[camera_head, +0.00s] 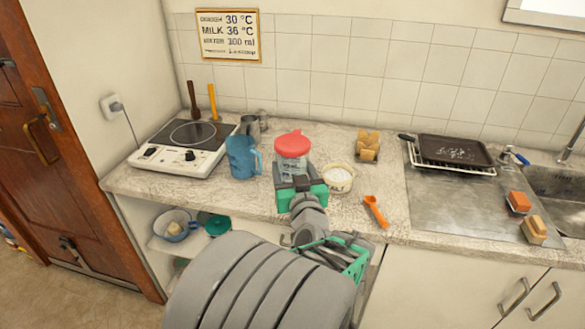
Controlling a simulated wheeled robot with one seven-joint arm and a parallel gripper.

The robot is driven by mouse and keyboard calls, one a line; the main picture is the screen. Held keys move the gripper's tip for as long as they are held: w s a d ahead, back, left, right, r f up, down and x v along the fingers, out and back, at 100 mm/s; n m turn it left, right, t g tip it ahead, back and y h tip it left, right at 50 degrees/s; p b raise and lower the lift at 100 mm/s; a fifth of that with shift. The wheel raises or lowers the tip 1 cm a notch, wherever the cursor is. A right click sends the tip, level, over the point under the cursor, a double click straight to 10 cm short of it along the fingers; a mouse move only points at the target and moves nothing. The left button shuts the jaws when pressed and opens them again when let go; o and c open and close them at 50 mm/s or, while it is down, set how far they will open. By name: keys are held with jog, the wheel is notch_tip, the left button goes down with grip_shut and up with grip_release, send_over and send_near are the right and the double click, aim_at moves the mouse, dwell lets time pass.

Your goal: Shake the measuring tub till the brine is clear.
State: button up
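The measuring tub (291,168) is a clear tub with a red lid (293,147), near the middle of the counter in the head view. It is close to upright, with the lid on top. My gripper (297,181), green and dark grey, is at the tub's lower part and looks shut on it. The gripper hides the tub's base, so I cannot tell whether it touches the counter. The liquid inside is too small to judge for clearness.
A blue jug (242,158) stands close left, and a white salt pot (338,179) close right. An orange scoop (375,211) lies at the front right. A hob (184,149) is at left; a dark tray (452,150) on a rack is at right.

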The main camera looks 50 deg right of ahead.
aim_at(289, 134)
jog(key=shift+r, duration=0.25)
jog(key=shift+c, duration=1.2)
notch_tip(289, 134, up, 7)
jog(key=p, duration=0.4)
jog(key=shift+f+p, duration=0.15)
jog(key=shift+p, duration=0.25)
